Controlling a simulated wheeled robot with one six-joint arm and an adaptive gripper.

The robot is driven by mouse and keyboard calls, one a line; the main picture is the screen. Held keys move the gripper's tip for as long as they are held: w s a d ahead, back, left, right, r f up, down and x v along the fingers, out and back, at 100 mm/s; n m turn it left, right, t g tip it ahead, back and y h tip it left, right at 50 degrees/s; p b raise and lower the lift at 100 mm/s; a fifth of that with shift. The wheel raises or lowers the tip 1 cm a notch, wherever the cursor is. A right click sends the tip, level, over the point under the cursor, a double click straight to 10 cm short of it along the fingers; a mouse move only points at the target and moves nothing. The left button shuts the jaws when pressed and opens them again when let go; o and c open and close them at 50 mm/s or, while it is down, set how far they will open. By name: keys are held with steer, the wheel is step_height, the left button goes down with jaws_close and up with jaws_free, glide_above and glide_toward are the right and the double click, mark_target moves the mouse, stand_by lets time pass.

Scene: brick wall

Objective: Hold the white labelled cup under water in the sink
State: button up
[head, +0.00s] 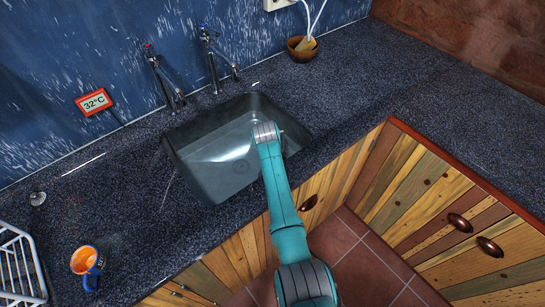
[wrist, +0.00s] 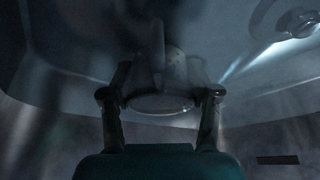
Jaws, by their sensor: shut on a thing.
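My gripper (wrist: 161,88) is shut around a grey-looking cup (wrist: 163,104) in the wrist view, one finger on each side. The cup's round end faces the camera; its label does not show, and the light is too dim to tell its true colour. A dark blurred upright shape stands behind the cup; I cannot tell what it is. The sink (head: 187,178) is a grey basin in the dark counter in the head view. My arm reaches down into its right part and hides the gripper and cup there. I cannot tell whether water touches the cup.
A drain (wrist: 300,22) shows in the wrist view. An orange-and-blue mug (head: 88,264) and a white rack (head: 20,268) are at left; a brown bowl (head: 301,50) stands at the back.

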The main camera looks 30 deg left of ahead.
stand_by(0.5)
step_height(320, 180, up, 20)
stand_by(1.4)
